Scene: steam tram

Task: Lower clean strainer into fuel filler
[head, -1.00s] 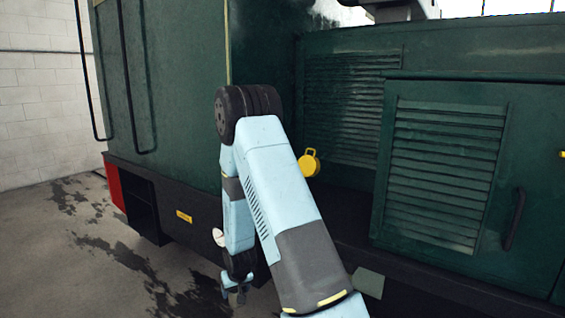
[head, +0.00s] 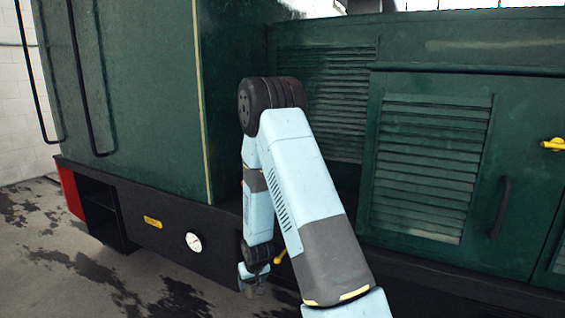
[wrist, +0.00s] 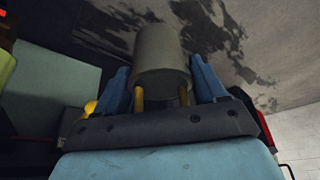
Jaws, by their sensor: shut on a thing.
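My gripper (wrist: 162,82) is shut on the strainer (wrist: 160,50), a grey cylinder with brass-coloured uprights, between its blue fingers in the wrist view. The strainer points away from the gripper, with the stained floor behind it. In the head view my gripper (head: 252,286) hangs low at the end of the folded arm, in front of the dark lower frame; the strainer is too small there to make out clearly. I cannot identify the fuel filler opening in either current view. My arm hides part of the tram's side.
The green tram body (head: 140,100) and louvred door (head: 432,165) stand close ahead. A round gauge (head: 193,241) and yellow plate (head: 152,222) are on the frame. A yellow handle (head: 553,144) is at right. Open, stained floor (head: 60,270) lies at left.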

